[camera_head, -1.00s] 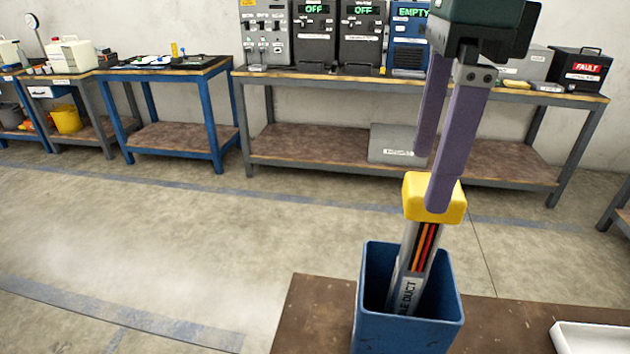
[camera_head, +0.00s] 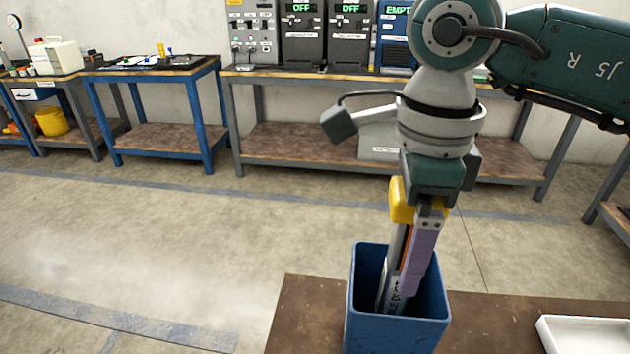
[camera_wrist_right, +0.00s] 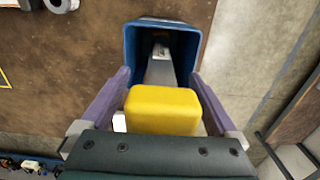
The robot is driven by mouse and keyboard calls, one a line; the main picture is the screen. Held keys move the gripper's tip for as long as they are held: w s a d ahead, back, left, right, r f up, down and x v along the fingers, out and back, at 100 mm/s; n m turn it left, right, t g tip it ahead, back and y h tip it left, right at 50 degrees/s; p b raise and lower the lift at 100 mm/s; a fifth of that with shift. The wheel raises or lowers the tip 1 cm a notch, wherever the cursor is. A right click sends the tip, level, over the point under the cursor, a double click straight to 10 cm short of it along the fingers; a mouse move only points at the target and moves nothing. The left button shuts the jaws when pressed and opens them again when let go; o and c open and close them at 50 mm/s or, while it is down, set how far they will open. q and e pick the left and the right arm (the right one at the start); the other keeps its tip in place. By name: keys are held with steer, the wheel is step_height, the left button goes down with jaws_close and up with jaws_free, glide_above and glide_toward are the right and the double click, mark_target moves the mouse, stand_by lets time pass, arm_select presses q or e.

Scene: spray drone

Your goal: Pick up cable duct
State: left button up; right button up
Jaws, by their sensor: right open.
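The cable duct (camera_head: 393,262) is a grey channel with orange and dark strips and a yellow cap (camera_head: 401,203). It stands tilted in a blue bin (camera_head: 397,331), its lower end hidden inside. My right gripper (camera_head: 416,284) reaches down over the duct, one purple finger in front of it. In the right wrist view the yellow cap (camera_wrist_right: 163,110) lies between the two spread fingers (camera_wrist_right: 162,82), with a gap at each side. The gripper is open around the duct. My left gripper is not in view.
The blue bin stands on a brown table (camera_head: 300,312). A white tray (camera_head: 585,335) is at the table's right. Workbenches with control boxes (camera_head: 305,35) line the back wall. The floor to the left is clear.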

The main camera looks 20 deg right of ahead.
jaws_close()
stand_by(0.7)
steer(key=shift+r, duration=0.1)
